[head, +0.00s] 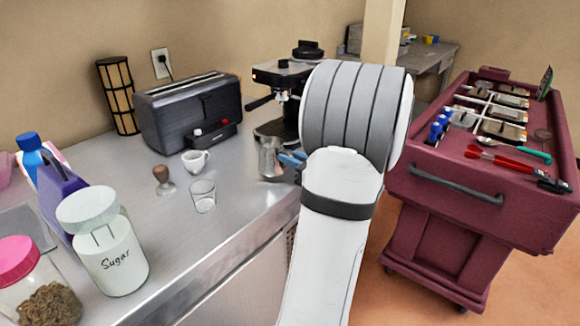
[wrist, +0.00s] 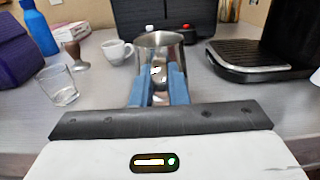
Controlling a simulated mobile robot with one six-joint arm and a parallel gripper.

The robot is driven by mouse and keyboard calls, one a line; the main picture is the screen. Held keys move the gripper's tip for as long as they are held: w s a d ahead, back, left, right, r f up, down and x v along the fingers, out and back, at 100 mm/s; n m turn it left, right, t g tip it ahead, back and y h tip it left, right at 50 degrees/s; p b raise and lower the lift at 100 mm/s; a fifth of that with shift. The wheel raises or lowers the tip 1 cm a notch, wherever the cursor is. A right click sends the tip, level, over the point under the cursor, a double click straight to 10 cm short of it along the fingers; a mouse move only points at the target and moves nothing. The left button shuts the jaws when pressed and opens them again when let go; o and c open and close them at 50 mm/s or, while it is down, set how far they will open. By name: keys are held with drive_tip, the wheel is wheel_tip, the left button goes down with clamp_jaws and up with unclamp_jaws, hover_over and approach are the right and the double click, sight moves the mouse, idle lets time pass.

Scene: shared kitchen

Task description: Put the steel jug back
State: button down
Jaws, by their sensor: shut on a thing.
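The steel jug (head: 269,158) is upright at the counter's right part, in front of the coffee machine (head: 284,90). In the wrist view the jug (wrist: 160,42) stands between the two blue fingers of my gripper (wrist: 159,88), which are shut on it. In the head view my gripper (head: 292,158) reaches the jug from the right, and my arm hides part of the machine. I cannot tell whether the jug's base touches the counter.
A white cup (head: 195,161), a glass (head: 203,197) and a tamper (head: 163,180) stand left of the jug. A toaster (head: 188,112) is behind them. A sugar jar (head: 115,255) is at front left. A maroon cart (head: 455,190) stands right of my arm.

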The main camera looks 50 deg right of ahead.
drive_tip(key=shift+f, duration=1.05)
drive_tip(key=shift+f, duration=0.25)
drive_tip(key=c, duration=1.4)
unclamp_jaws()
drive_tip(key=shift+r, duration=0.1)
drive_tip(key=shift+r, duration=0.15)
drive_tip(key=s, duration=1.2)
drive_tip(key=shift+d, duration=0.45)
